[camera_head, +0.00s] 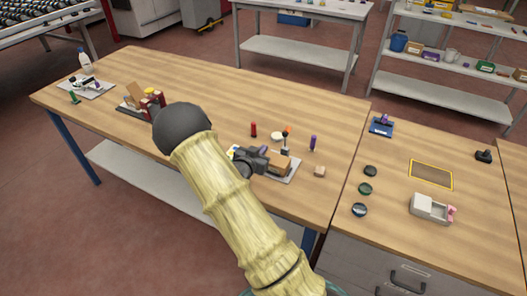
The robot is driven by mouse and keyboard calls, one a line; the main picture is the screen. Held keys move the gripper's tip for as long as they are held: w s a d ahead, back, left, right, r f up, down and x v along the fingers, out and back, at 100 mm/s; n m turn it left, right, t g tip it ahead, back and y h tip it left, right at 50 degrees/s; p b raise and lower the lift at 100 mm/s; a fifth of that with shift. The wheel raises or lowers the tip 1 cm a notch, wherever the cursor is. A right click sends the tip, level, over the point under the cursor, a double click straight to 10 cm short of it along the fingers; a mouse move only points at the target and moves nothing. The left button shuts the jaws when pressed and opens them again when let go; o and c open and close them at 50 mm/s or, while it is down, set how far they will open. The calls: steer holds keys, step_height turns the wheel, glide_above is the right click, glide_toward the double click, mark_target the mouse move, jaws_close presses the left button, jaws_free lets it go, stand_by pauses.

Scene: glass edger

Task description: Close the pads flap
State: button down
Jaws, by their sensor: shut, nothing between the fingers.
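A small light grey box (432,211) stands on the right-hand bench, with a white panel (424,203) at its upper left and pink pieces (452,213) at its right end. It may be what holds the pads; I cannot tell which part is the flap or how far it is open. My pale, ribbed arm rises from the bottom of the view to a dark rounded joint over the long bench. Nothing of mine shows near the box.
Drawers are below the right bench.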

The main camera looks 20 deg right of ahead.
steer(key=b+v, duration=0.1)
steer(key=v, duration=0.7)
steer(key=shift+s+a, duration=0.25)
steer(key=shift+r, duration=0.1)
steer(key=s+a+r+n+g+y+p, duration=0.25)
steer(key=s+a+n+y, duration=0.3)
steer(key=a+y, duration=0.35)
steer(key=s+r+n+g+y, duration=0.1)
steer(key=s+r+n+g, duration=0.1)
steer(key=s, duration=0.5)
steer(key=s+r+n+g+y, duration=0.2)
steer(key=s+r+n, duration=0.1)
steer(key=s, duration=0.4)
steer(key=shift+s+d+r+p, duration=0.2)
steer(key=shift+s+r+p, duration=0.15)
steer(key=shift+r, duration=0.15)
steer(key=shift+w+d+n, duration=0.1)
steer(key=shift+w+n, duration=0.05)
steer(key=shift+n, duration=0.1)
